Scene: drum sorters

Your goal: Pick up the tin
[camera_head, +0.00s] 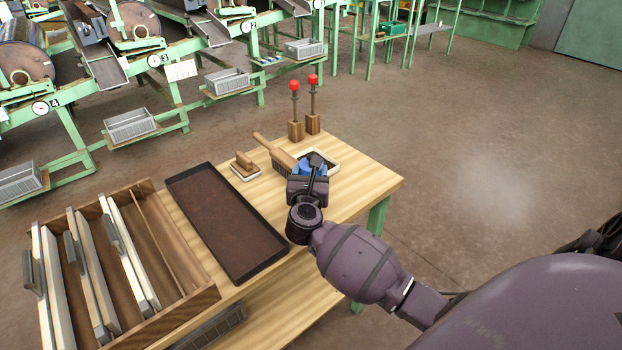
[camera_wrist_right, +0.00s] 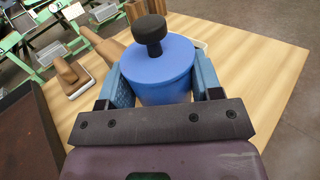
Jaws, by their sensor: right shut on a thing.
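The tin (camera_wrist_right: 155,68) is a blue round can with a black knob on its lid. In the right wrist view it sits upright between the two blue fingers of my right gripper (camera_wrist_right: 158,80), which is shut on its sides. In the head view the tin (camera_head: 313,165) is mostly hidden behind my right gripper (camera_head: 309,172), at the far right part of the wooden table (camera_head: 372,184). I cannot tell whether its base touches the table or the pale-rimmed tray beside it. My left gripper is not in view.
Close by are the pale-rimmed tray (camera_head: 335,163), a brush with a wooden handle (camera_head: 275,152) and a small wooden-handled block (camera_head: 245,166). Two red-topped stamps (camera_head: 295,108) stand at the back edge. A dark tray (camera_head: 226,219) and a slotted wooden box (camera_head: 180,240) fill the left.

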